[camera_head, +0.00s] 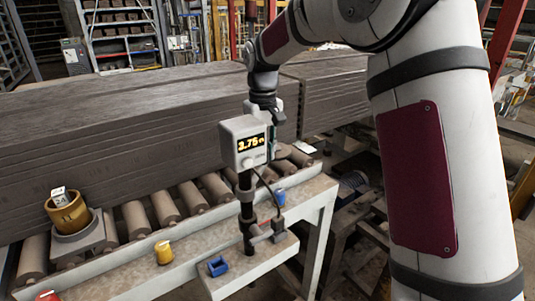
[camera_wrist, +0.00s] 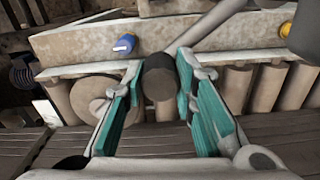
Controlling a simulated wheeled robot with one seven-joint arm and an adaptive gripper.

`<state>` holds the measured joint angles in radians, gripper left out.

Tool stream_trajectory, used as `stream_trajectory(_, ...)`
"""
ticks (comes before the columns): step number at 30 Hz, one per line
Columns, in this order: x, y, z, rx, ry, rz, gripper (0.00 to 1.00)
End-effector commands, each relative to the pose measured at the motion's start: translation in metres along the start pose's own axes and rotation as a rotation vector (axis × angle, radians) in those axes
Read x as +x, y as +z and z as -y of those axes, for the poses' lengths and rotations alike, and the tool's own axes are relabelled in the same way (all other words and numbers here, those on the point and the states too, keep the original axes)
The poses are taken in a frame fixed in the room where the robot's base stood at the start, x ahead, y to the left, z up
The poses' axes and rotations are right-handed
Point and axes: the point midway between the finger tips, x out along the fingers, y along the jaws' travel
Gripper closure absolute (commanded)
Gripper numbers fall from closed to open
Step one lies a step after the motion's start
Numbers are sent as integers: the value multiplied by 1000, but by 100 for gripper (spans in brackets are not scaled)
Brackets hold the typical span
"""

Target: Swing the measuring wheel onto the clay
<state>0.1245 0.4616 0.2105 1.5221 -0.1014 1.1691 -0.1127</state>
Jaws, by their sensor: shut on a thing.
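The clay (camera_head: 110,130) is a long grey-brown grooved slab behind the rollers; its top also shows along the bottom of the wrist view (camera_wrist: 275,140). My gripper (camera_wrist: 160,85) has its teal pads shut on a dark round handle (camera_wrist: 159,77) at the end of a grey bar. In the head view my gripper is partly hidden behind a grey display box (camera_head: 247,142) reading 3.75, on a black post. A pale round disc (camera_wrist: 93,98) lies beside the left finger in the wrist view; I cannot tell whether it is the measuring wheel.
Rollers (camera_head: 165,208) run along the front of the clay. A brass cup marked 24 (camera_head: 68,213) stands on a grey base at left. A yellow piece (camera_head: 163,252) and a blue piece (camera_head: 217,266) sit on the front ledge. A shelf rack (camera_head: 125,35) stands behind.

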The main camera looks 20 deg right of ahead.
Motion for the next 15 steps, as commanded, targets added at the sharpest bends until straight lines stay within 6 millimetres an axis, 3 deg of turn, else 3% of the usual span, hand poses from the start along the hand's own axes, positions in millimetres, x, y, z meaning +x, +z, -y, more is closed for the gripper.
stream_trajectory(15, 0, -32, 43, -439, 0, -3, 100)
